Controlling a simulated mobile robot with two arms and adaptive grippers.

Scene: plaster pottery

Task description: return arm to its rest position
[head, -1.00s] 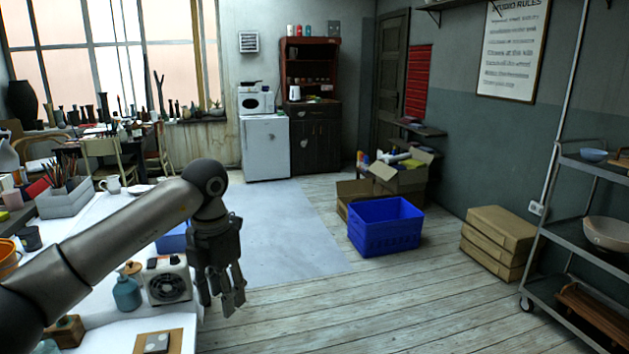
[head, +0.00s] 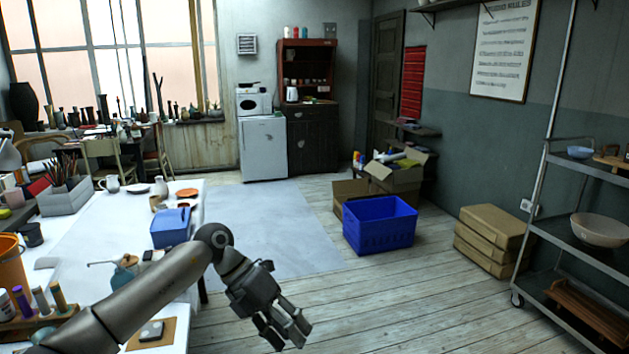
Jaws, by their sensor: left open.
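My left gripper (head: 288,332) is in the lower middle of the head view, at the end of my left arm. Its fingers are apart and nothing shows between them. It hangs over the wooden floor, just right of the white table's (head: 112,236) edge. My left arm reaches across the near part of the table and hides some of what stands there. My right gripper is not in the head view.
On the table are a blue box (head: 170,228), a teal bottle (head: 126,272), an orange bucket (head: 12,268) and a grey brush holder (head: 65,195). A blue crate (head: 379,228), cardboard boxes (head: 490,236) and a metal shelf (head: 570,238) stand right. The floor between is clear.

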